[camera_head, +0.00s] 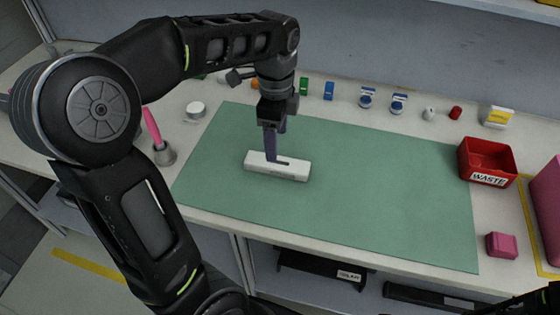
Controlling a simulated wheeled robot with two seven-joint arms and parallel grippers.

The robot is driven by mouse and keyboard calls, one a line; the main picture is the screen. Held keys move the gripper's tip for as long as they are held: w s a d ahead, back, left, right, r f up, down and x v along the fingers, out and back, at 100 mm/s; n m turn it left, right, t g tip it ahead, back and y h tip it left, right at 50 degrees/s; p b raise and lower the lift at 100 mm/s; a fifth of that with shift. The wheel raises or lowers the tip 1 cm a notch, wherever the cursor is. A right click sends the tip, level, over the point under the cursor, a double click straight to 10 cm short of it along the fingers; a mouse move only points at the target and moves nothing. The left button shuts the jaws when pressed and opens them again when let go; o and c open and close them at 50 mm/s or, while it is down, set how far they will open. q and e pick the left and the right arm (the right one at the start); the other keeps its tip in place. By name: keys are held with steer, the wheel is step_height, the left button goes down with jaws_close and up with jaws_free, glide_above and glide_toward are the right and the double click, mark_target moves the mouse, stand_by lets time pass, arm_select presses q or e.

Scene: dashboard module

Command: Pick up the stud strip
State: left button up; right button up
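A white bar-shaped piece (295,172), which I take for the stud strip, lies on the green mat (370,215) left of the mat's middle. My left gripper (272,150) reaches down over it from above, its fingers pointing down. A purple-grey finger-like part meets the top of the bar, and a flat dark purple-grey piece shows along the bar's top. I cannot tell whether the fingers are closed on anything. The bar appears to rest flat on the mat. My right gripper is not in view; only a bit of dark arm shows at the bottom right corner.
A red bin marked WASTE (487,162) and a pink block (501,245) stand on the right. Small coloured items, including a blue one (328,91), line the back. A pink-handled tool (153,130) stands in a holder at left. The mat's right half is clear.

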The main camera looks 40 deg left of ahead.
mark_target(277, 162)
arm_select(q)
steer(key=shift+f, duration=1.35)
steer(key=shift+f, duration=0.1)
step_height(277, 162, down, 5)
steer(key=shift+w+f, duration=0.1)
steer(key=shift+w, duration=0.05)
steer(key=shift+c, duration=0.5)
jaws_close()
